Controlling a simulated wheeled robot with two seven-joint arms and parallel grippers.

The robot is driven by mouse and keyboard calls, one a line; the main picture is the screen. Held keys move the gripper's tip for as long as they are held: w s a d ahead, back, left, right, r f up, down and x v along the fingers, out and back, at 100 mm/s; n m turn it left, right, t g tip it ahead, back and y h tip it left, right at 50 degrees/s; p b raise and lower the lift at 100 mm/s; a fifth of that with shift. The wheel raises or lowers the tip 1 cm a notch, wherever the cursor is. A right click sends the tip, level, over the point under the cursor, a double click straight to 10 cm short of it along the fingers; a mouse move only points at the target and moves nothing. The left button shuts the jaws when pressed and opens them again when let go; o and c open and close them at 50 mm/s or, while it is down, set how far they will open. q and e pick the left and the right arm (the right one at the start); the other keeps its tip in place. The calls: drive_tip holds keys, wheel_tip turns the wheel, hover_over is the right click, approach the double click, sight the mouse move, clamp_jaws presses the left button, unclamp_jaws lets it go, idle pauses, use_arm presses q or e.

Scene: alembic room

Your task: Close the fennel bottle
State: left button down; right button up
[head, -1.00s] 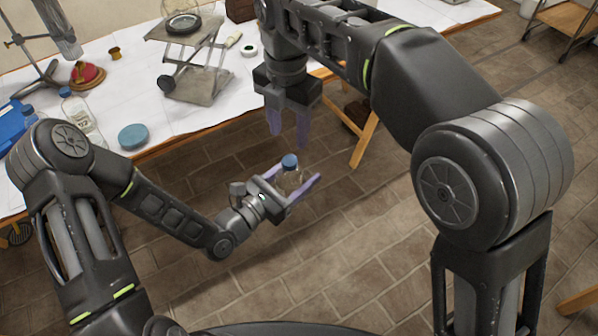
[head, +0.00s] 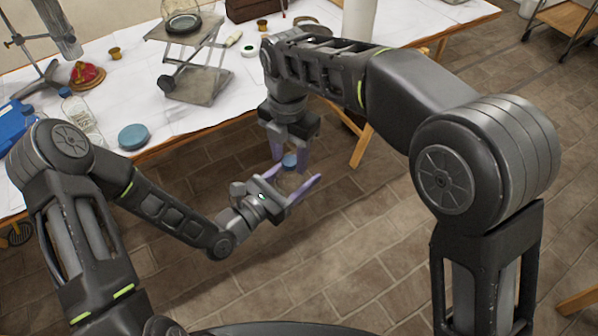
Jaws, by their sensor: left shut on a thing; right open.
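A small clear bottle (head: 289,181) with a blue cap (head: 289,161) on top is held upright in front of the table; no label can be read at this size. My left gripper (head: 297,177) is shut on the bottle's body from the left. My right gripper (head: 289,157) points down from above, open, with its two fingers on either side of the blue cap. I cannot tell whether the fingers touch the cap, or how tightly the cap sits on the bottle.
The white-topped table (head: 225,105) is behind the grippers. It carries a lab jack (head: 200,85), a round blue lid (head: 133,137), a larger clear bottle (head: 82,118) and a blue container (head: 14,124). The floor below the held bottle is clear.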

drive_tip(key=shift+c, duration=0.2)
clamp_jaws()
idle(0.3)
